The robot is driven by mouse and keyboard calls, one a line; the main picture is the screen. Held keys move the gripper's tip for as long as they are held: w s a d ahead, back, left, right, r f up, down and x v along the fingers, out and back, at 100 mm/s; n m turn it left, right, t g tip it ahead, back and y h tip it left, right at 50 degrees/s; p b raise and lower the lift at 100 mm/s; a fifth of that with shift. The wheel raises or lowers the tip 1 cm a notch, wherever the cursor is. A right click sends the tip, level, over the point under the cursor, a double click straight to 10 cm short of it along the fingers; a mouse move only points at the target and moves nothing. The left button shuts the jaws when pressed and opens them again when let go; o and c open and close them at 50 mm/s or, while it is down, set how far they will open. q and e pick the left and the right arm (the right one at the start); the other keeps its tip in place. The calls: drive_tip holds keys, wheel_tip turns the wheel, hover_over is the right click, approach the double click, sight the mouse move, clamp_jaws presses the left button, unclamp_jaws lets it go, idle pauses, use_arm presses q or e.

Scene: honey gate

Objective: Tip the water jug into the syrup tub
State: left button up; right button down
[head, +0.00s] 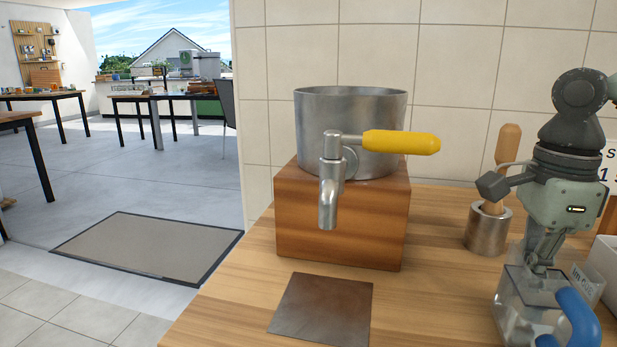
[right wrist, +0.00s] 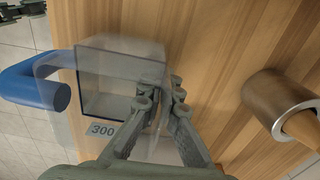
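The clear, square water jug (head: 522,300) with a blue handle (head: 578,318) and a "300" mark stands at the front right of the wooden counter. It also shows in the right wrist view (right wrist: 112,85). My right gripper (head: 543,268) points down at the jug's rim. In the right wrist view its fingers (right wrist: 162,98) are close together with the clear wall between them. The water level is hard to make out. A white box (head: 606,268), cut off at the right edge, may be the syrup tub; its inside is hidden. My left gripper is not in view.
A steel pot (head: 350,110) with a tap and yellow lever (head: 400,142) stands on a wooden block (head: 340,220). A dark plate (head: 322,308) lies before it. A steel holder (head: 488,230) with a wooden-handled tool stands left of my right gripper. A tiled wall is behind.

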drive_tip(key=shift+r+p, duration=0.5)
drive_tip(key=shift+r, duration=0.6)
drive_tip(key=shift+r, duration=0.2)
drive_tip(key=shift+r+p, duration=1.95)
drive_tip(key=shift+r, duration=0.95)
